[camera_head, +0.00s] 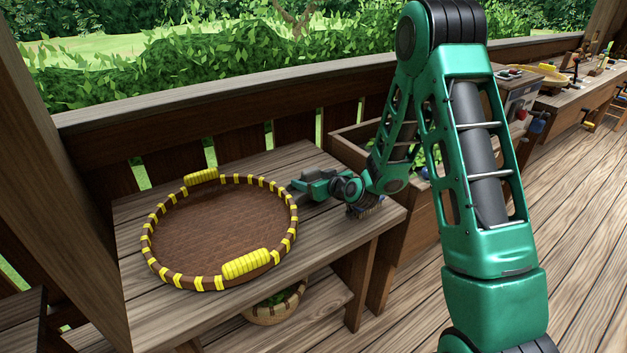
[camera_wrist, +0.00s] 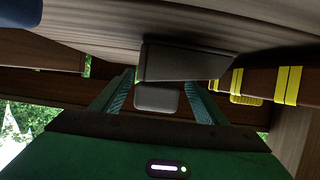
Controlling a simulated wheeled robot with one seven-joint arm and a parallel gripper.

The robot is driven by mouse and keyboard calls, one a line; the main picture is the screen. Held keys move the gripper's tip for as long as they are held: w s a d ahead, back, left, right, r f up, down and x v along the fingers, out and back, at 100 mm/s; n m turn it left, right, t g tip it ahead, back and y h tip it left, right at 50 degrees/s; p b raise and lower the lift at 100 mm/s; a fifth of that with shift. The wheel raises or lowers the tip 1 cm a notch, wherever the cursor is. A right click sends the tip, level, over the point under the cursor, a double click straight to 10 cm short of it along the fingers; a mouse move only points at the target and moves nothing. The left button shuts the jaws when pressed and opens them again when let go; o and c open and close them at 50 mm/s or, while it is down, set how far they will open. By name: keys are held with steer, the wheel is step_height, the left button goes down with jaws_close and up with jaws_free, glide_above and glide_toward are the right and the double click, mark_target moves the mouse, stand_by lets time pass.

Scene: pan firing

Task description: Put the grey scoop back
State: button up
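My gripper (camera_head: 303,186) is low over the wooden bench, beside the right rim of the round brown pan. In the wrist view its two fingers (camera_wrist: 160,92) stand apart. A dark grey block, seemingly part of the grey scoop (camera_wrist: 185,62), lies at the fingertips, close to the bench surface. A lighter grey end sits between the fingers, with narrow dark gaps at its sides. Whether the fingers touch the scoop is hard to see. In the head view the scoop is too small or hidden to make out clearly.
The pan (camera_head: 215,230), with yellow bands and grips, fills much of the bench (camera_head: 345,238). A basket (camera_head: 272,308) stands on the lower shelf. A wooden planter (camera_head: 350,150) is behind my arm.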

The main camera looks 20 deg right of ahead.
steer(key=shift+s+d, duration=0.1)
steer(key=shift+s, duration=0.1)
steer(key=v, duration=0.9)
steer(key=shift+s+r, duration=0.15)
steer(key=shift+s, duration=0.05)
steer(key=shift+s+r, duration=0.2)
steer(key=shift+s, duration=0.25)
steer(key=s+d+r+m+g+h, duration=0.1)
steer(key=s+d+r+m+g, duration=0.2)
steer(key=s, duration=1)
steer(key=s+d+r+m+g+h, duration=0.1)
steer(key=s+d+r+m+g, duration=0.2)
steer(key=s, duration=1)
steer(key=s+d+r+m+g+h, duration=0.1)
steer(key=s+d+r+m+g, duration=0.2)
steer(key=s, duration=1.1)
steer(key=d+g, duration=0.3)
steer(key=d, duration=0.3)
steer(key=shift+d+r+m+g+h, duration=0.25)
steer(key=shift+r+m+g+h, duration=0.1)
steer(key=shift+m+g+h, duration=0.05)
